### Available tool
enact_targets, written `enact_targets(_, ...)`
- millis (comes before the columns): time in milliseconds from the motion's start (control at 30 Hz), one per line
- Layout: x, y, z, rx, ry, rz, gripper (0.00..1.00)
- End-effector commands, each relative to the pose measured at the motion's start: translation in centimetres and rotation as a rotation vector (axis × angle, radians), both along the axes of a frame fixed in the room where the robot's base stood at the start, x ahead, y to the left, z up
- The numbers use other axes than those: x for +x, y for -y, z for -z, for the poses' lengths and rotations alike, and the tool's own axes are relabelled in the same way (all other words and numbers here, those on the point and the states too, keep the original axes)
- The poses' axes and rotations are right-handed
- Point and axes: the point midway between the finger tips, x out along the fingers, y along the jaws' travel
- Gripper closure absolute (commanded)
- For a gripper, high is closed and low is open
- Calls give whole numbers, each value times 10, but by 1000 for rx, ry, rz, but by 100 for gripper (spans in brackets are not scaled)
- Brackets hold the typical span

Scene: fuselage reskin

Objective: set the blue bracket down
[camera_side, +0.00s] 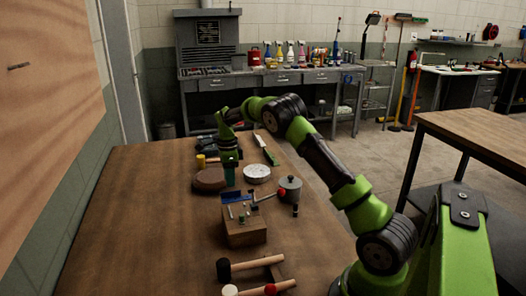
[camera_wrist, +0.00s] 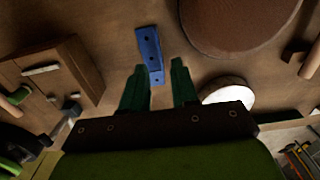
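The blue bracket (camera_side: 229,196) is below my gripper (camera_side: 230,182), right behind the wooden block in the side view. In the wrist view the bracket (camera_wrist: 149,47) is a blue strip with dark holes. Its near end lies between my two green fingertips (camera_wrist: 159,68), with a gap visible on the right finger's side. The fingers stand apart and I see no grip on the bracket. The wooden block partly hides the bracket in the side view, so I cannot tell how it rests on the table.
The wooden block (camera_side: 245,232) holds several small pegs. A brown round disc (camera_side: 210,179), a pale round tin (camera_side: 257,173) and a grey pot (camera_side: 290,189) stand close by. Mallets (camera_side: 250,265) lie at the front. The table's left part (camera_side: 140,220) is clear.

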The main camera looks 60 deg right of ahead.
Motion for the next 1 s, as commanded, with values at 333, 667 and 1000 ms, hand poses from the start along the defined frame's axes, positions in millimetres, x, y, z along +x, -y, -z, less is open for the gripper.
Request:
enact_targets(333, 0, 0, -63, -1, 1, 0, 71)
enact_targets(667, -16, -34, -123, 16, 99, -220, 71)
enact_targets(1000, -105, -149, -210, -66, 369, -951, 71)
